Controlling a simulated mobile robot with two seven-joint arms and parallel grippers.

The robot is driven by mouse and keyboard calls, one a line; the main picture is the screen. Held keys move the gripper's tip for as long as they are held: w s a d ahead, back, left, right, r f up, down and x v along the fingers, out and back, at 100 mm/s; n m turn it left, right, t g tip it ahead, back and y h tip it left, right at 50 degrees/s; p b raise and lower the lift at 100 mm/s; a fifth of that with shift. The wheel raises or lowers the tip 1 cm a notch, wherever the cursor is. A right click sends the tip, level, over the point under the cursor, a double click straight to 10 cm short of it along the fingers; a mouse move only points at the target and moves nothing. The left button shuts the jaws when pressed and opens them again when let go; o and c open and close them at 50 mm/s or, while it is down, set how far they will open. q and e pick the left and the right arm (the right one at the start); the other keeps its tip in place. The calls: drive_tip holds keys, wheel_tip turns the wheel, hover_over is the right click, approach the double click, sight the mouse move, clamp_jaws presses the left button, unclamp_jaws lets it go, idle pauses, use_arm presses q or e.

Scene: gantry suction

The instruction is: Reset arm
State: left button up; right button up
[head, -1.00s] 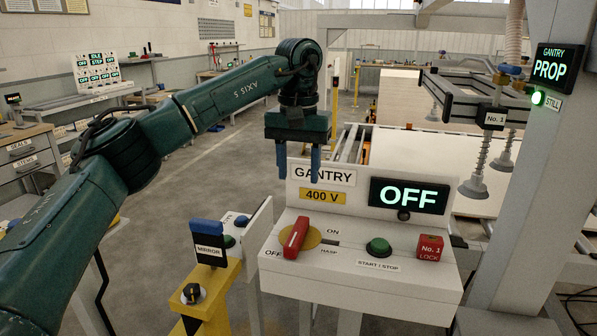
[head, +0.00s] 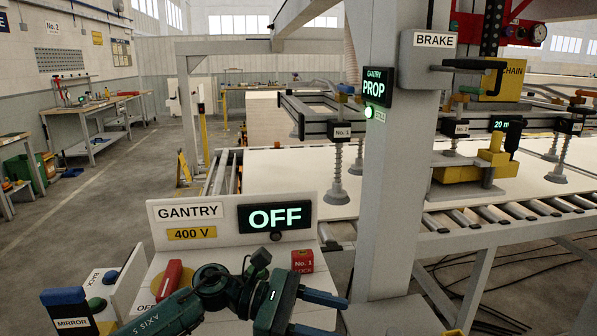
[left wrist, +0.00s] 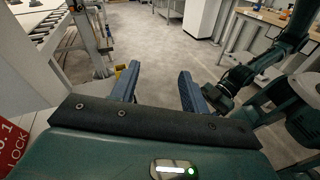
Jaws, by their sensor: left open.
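My left gripper (head: 325,314) is low in the head view, in front of the gantry control box (head: 318,250). In the left wrist view its two blue fingers (left wrist: 157,85) are apart with nothing between them. The box display (head: 275,217) reads OFF. The red switch handle (head: 169,279) stands near the OFF label. The red No. 1 lock block (head: 303,261) sits on the box's right, just behind my gripper. My arm hides the start/stop button area.
A grey post (head: 390,200) with a PROP sign (head: 377,87) stands right of the box. Behind it is a roller conveyor (head: 490,214) with suction cups (head: 335,192) above. The MIRROR stand (head: 70,310) is at lower left. Open floor (head: 110,190) lies at left.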

use_arm(q)
drive_tip(key=s+a+f+m+t+y+p, duration=0.1)
drive_tip(key=s+a+f+m+t+y, duration=0.3)
drive_tip(key=a+f+m+t, duration=0.6)
drive_tip(key=s+a+f+m+t+y, duration=0.1)
drive_tip(key=a+f+m+t+y, duration=0.2)
drive_tip(key=f+m+t+y, duration=0.85)
drive_tip(key=s+a+f+n+g+h, duration=0.2)
drive_tip(key=s+a+n+g+h, duration=0.1)
drive_tip(key=s+g, duration=0.4)
drive_tip(key=shift+s+a+f+n+p, duration=0.15)
drive_tip(key=shift+s+a+n+p, duration=0.2)
drive_tip(key=shift+s+a+n, duration=0.6)
drive_tip(key=shift+s+a, duration=0.15)
drive_tip(key=shift+a, duration=0.05)
